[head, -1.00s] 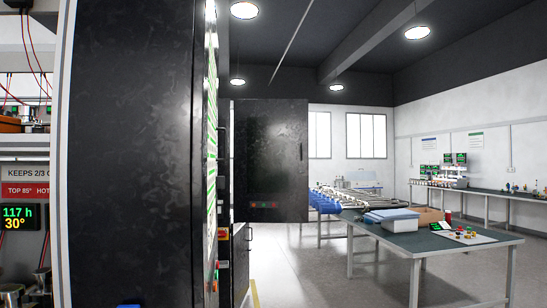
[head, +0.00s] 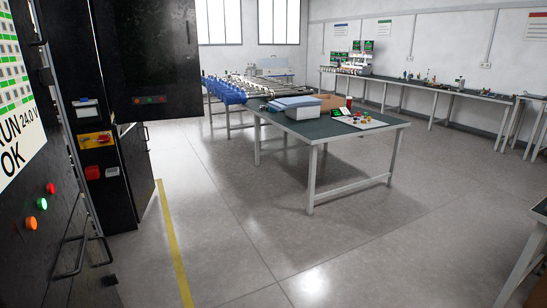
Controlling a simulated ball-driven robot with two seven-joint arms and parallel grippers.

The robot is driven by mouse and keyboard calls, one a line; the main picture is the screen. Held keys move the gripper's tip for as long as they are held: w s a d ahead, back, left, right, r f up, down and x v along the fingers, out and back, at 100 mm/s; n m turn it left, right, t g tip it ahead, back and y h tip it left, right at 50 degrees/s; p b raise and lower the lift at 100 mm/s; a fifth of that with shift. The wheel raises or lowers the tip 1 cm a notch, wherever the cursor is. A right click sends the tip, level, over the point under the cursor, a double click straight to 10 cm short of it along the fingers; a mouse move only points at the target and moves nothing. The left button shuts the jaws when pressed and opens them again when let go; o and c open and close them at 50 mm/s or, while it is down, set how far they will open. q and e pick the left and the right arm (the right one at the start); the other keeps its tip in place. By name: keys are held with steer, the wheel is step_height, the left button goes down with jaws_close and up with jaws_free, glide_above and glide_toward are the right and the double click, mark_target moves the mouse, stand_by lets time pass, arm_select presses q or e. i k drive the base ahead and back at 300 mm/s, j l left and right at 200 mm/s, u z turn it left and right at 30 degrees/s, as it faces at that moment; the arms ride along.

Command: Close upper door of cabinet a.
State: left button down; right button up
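A black cabinet door (head: 150,50) stands swung out at the upper left of the head view, with a row of small red and green lights near its bottom edge. It is seen face on and its top is cut off. Below it is a dark lower panel (head: 138,170) with a handle. Nearer, at the left edge, is another black panel (head: 60,235) with a green-and-white display, red, green and orange lights and a bar handle (head: 82,257). No label shows which cabinet is cabinet a. Neither of my grippers can be made out.
A yellow line (head: 173,240) runs along the floor. A table (head: 330,130) with boxes stands mid-room, a blue-sided conveyor (head: 225,90) behind it. The grey floor (head: 330,240) in front is open.

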mark_target(146, 46)
steer(key=i+u, duration=0.15)
steer(key=i, duration=0.4)
steer(key=i+l+u, duration=0.15)
steer(key=i, duration=0.4)
steer(key=i+l+u, duration=0.15)
steer(key=i, duration=0.45)
